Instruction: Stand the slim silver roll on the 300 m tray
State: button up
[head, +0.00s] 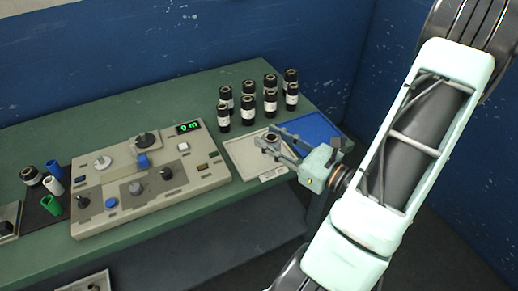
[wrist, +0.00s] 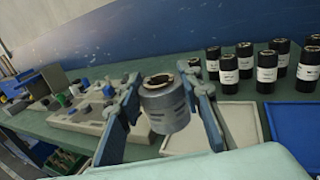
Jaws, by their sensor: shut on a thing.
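The slim silver roll (wrist: 168,112) stands upright between the two fingers of my gripper (wrist: 162,118) in the wrist view. My gripper (head: 273,146) is shut on it. In the head view the roll (head: 271,142) appears over the right part of a pale cream tray (head: 238,150) with a white label on its front edge. The label is too small to read. The tray also shows behind the roll in the wrist view (wrist: 252,140). The fingers hide part of the roll, and I cannot tell whether its base touches the tray.
Several black rolls with white labels (head: 223,118) stand behind the trays. A blue tray (head: 325,132) lies right of the cream one. A control panel (head: 150,185) with knobs and a green display is to the left. Small coloured rolls (head: 50,204) stand at the far left.

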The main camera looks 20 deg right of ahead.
jog(key=w+f+b, duration=0.1)
jog(key=b, duration=0.2)
jog(key=shift+f+b, duration=0.1)
jog(key=shift+b, duration=0.2)
jog(key=w+f+b, duration=0.2)
jog(key=w, duration=0.1)
jog(key=w+d+f+b, duration=0.1)
jog(key=w+f+b, duration=0.2)
jog(key=w, duration=0.1)
jog(key=w+d+f+b, duration=0.1)
jog(key=w+f+b, duration=0.1)
jog(key=w+b, duration=0.1)
jog(key=shift+w+d+f, duration=0.15)
jog(key=shift+w+f, duration=0.05)
jog(key=shift+w, duration=0.2)
jog(key=f+b, duration=0.3)
jog(key=shift+w+f, duration=0.15)
jog(key=shift+w, duration=0.25)
jog(key=shift+f+b, duration=0.35)
jog(key=shift+b, duration=0.05)
jog(key=shift+f, duration=0.1)
jog(key=o, duration=1.2)
